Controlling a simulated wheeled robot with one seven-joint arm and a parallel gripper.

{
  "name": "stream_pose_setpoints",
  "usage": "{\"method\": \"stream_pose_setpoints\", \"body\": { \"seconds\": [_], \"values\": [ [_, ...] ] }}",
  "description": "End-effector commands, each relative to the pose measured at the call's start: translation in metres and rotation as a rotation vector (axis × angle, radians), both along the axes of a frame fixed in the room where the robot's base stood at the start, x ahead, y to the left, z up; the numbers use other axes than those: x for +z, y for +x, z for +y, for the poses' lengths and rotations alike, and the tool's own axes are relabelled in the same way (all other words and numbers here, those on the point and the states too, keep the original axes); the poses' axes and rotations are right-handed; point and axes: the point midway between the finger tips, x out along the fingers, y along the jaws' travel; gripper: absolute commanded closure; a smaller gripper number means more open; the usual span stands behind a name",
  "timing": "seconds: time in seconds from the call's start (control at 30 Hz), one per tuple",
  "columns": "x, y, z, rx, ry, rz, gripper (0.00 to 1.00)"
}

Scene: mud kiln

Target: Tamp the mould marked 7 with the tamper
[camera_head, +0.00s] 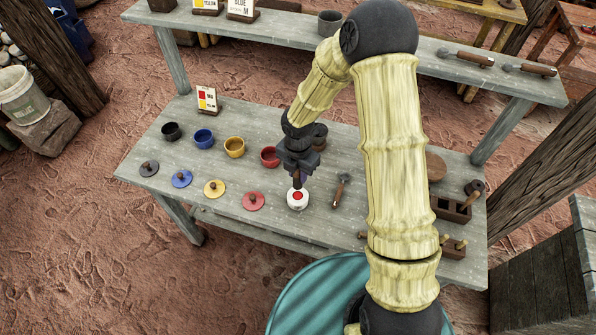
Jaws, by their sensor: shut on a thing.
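My gripper (298,168) is over the middle of the grey table, pointing down. It is shut on a small brown piece (297,181), perhaps a handle or knob, mostly hidden by the jaws; I cannot tell if it is the tamper. Just below it is a small white round thing (298,203) with a red spot; I cannot tell whether they touch. A brown wooden mould box (452,209) stands at the table's right, with another wooden block (453,248) in front of it, partly behind my arm. No mark 7 can be read.
Black (171,131), blue (204,138), yellow (234,147) and red (269,156) bowls stand left of my gripper, with matching lids in front. A metal tool (341,190) lies just right. Trowel-like tools (466,58) lie on the back bench.

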Motion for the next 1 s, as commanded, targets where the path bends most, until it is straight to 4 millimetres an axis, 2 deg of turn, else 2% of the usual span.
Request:
{"method": "stream_pose_setpoints", "body": {
  "seconds": [0.6,1.0],
  "values": [
    [-0.046,0.000,0.000,-0.001,0.000,0.000,0.97],
    [-0.051,0.000,0.000,-0.001,-0.001,-0.001,0.97]
  ]
}}
